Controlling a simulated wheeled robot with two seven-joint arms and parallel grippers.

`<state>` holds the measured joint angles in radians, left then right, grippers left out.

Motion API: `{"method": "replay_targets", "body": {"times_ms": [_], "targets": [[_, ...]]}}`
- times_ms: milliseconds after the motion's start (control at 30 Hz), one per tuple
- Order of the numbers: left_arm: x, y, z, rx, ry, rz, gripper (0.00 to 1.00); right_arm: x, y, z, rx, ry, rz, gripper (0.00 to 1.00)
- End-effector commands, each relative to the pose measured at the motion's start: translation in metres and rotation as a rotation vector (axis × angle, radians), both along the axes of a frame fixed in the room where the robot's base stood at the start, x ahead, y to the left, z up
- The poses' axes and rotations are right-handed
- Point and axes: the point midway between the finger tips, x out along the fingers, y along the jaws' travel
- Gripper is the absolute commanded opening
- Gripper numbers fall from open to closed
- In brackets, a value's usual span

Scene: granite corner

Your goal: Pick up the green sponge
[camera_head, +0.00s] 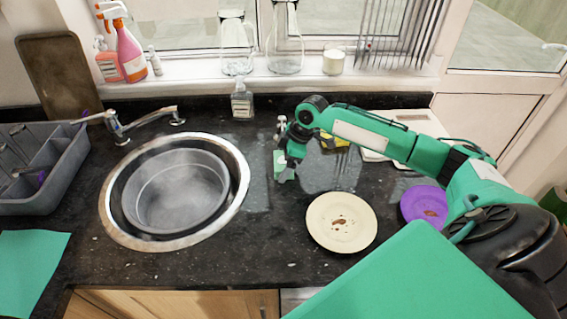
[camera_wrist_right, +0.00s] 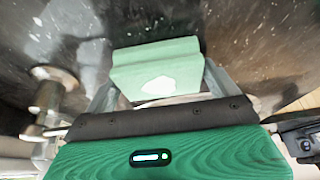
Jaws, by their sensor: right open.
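The green sponge (camera_head: 281,160) is a small pale green block at the middle of the dark counter, right of the sink and partly hidden by my right gripper (camera_head: 286,172). In the right wrist view the sponge (camera_wrist_right: 155,55) lies just ahead of the palm, with a pale patch on its near face. The fingers of my right gripper (camera_wrist_right: 158,82) are open, one on either side of the sponge. I cannot tell whether they touch it. My left gripper is not in view.
A round sink (camera_head: 241,205) holding a grey basin (camera_head: 175,190) is on the left. A soiled cream plate (camera_head: 325,228) and a purple plate (camera_head: 421,200) lie to the right. A soap bottle (camera_head: 242,101) stands behind, and a grey rack (camera_head: 60,165) is far left.

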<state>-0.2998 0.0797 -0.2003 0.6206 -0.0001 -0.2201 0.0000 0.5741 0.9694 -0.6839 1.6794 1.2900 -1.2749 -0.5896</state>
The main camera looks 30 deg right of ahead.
Motion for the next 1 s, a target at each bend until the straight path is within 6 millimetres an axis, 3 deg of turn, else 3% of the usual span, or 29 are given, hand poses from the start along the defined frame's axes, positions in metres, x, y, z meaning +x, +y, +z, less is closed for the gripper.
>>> {"method": "replay_targets", "body": {"times_ms": [100, 267, 667, 867, 1000], "targets": [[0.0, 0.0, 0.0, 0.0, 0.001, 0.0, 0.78, 0.0, 0.0, 0.0, 0.0, 0.0, 0.0, 0.89], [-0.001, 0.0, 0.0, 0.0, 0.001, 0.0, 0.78, 0.0, 0.0, 0.0, 0.0, 0.0, 0.0, 0.58], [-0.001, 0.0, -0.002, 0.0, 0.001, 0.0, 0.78, 0.0, 0.0, 0.006, 0.001, -0.001, 0.001, 0.58], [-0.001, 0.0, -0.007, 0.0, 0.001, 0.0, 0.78, 0.001, 0.0, 0.03, 0.0, -0.004, 0.001, 0.58], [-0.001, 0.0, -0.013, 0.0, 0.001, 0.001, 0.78, 0.001, 0.0, 0.061, -0.001, -0.005, 0.001, 0.58]]}}
